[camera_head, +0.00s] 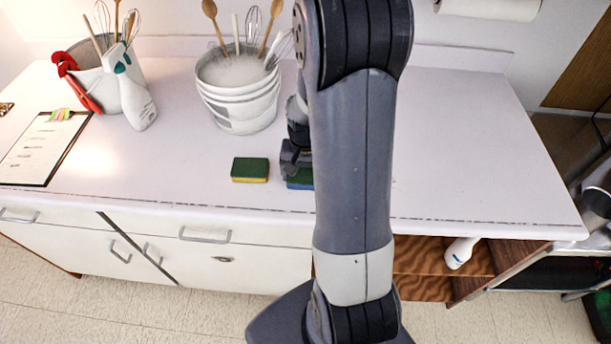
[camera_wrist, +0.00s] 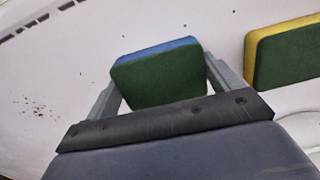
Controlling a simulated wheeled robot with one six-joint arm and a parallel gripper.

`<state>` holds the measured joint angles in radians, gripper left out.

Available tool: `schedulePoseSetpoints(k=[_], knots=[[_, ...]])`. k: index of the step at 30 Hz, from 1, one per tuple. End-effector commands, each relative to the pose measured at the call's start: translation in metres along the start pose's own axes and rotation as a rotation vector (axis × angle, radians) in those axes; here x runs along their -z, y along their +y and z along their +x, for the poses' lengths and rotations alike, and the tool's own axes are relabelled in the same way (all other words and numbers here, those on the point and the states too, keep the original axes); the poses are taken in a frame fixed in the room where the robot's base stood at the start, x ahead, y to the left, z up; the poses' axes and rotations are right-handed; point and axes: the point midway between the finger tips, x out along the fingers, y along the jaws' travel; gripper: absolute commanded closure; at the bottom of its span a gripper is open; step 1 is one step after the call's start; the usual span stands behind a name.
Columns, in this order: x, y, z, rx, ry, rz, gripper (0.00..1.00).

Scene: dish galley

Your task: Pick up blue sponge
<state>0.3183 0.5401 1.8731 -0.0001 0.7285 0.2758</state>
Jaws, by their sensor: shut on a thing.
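The blue sponge (camera_wrist: 160,75) has a green scouring face and a blue body, and sits between the two fingers of my gripper (camera_wrist: 160,84) in the wrist view. My gripper is shut on it. In the head view the blue sponge (camera_head: 300,180) is mostly hidden behind my arm, with a blue and green corner showing near the counter's front. My gripper (camera_head: 294,162) is also partly hidden there. Whether the sponge touches the counter is hard to tell.
A yellow and green sponge (camera_head: 250,170) lies just left on the white counter (camera_head: 460,150). A white bucket (camera_head: 238,100) with whisks and spoons stands behind. The counter's right is clear.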

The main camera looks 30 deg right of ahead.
Motion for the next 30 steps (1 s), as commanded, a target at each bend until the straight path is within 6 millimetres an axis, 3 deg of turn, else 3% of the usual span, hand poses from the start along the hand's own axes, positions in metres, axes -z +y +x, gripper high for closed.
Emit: schedulePoseSetpoints(k=[10, 24, 30], knots=[[0.001, 0.000, -0.009, 0.001, 0.004, 0.000, 0.39], [0.001, 0.000, -0.086, 0.001, 0.005, 0.000, 0.39], [0.000, 0.000, -0.100, 0.000, 0.001, 0.000, 0.39]])
